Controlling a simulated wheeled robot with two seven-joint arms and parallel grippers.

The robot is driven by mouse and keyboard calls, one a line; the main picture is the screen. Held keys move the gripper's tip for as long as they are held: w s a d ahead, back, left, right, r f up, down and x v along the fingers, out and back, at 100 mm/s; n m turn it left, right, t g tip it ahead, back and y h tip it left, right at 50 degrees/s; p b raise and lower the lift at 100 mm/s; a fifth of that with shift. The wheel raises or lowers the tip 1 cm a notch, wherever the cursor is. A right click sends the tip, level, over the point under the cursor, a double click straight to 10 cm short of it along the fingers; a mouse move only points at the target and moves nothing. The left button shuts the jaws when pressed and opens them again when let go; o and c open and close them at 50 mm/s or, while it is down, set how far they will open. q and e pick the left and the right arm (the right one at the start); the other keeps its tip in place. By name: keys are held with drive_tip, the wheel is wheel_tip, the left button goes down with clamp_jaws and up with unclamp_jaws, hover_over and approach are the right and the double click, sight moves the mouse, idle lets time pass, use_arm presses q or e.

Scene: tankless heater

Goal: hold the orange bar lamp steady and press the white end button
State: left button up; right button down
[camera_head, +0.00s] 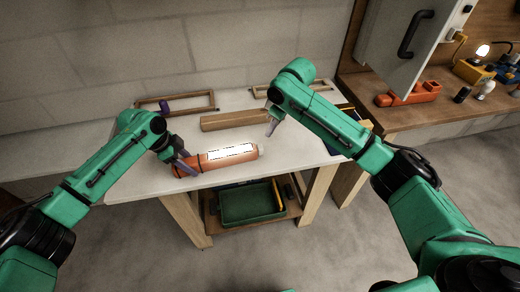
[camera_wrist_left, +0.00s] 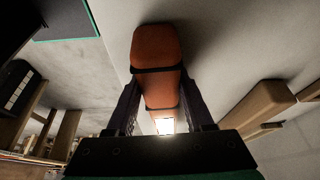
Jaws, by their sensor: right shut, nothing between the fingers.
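The orange bar lamp (camera_head: 188,167) lies on the pale table, its long white panel showing bright. Its white end button (camera_head: 261,149) is at the lamp's right end. My left gripper (camera_head: 184,163) is at the lamp's left part, its fingers on both sides of the orange body. In the left wrist view the orange lamp (camera_wrist_left: 157,50) runs between the fingers of my left gripper (camera_wrist_left: 160,95), which look closed against its sides; a bright patch shows beyond them. My right gripper (camera_head: 270,130) is shut and empty, pointing down just above and beside the button end, apart from it.
A wooden block (camera_head: 235,120) and a wooden frame (camera_head: 190,103) lie behind the lamp. A green bin (camera_head: 250,203) sits on the shelf below. On the right, a wooden counter (camera_head: 400,115) holds an orange tool (camera_head: 408,95) and a lit bulb. The table in front of the lamp is narrow.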

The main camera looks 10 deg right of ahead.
use_arm(q)
drive_tip(key=o, duration=0.5)
drive_tip(key=shift+f, duration=0.1)
drive_tip(key=v, duration=1.2)
drive_tip(key=shift+w, duration=0.1)
